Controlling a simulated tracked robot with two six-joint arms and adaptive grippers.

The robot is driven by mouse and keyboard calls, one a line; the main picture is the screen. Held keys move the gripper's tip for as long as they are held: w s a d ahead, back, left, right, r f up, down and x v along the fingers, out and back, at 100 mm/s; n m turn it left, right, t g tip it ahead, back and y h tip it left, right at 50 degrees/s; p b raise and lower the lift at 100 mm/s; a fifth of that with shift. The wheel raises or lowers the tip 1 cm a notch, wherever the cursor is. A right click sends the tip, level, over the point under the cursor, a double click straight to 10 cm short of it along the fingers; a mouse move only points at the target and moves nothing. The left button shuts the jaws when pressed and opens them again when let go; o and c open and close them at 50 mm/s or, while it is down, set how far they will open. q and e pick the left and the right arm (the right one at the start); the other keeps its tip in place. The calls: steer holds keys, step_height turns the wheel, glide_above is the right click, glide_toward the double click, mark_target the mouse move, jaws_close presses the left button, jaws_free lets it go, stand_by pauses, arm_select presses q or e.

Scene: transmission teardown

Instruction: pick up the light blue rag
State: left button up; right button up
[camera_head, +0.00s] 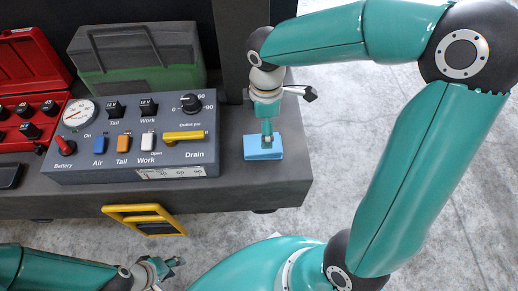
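The light blue rag (255,153) lies flat, a small folded piece near the front right corner of the dark bench top. My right gripper (268,138) points down at the rag from above, its tip over the rag's middle and hiding part of it. I cannot tell whether it touches the rag, or whether its fingers are open or shut. My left gripper (172,268) is low at the bottom of the view, in front of the bench and far from the rag. Its fingers look apart, with nothing between them.
A grey control panel (115,155) with switches, a gauge and a yellow drain handle (184,136) stands just left of the rag. Behind it are a green-and-grey case (140,60) and a dark upright post (238,50). An open red case (35,65) is at left. A yellow frame (145,218) juts from the bench front.

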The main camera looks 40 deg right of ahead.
mark_target(253, 151)
steer(key=shift+s+a+f+b, duration=0.15)
steer(key=shift+f+b, duration=0.3)
steer(key=shift+f, duration=1.3)
steer(key=shift+s+f+b, duration=0.2)
steer(key=shift+f+b, duration=0.25)
steer(key=shift+f, duration=1.3)
steer(key=c, duration=1)
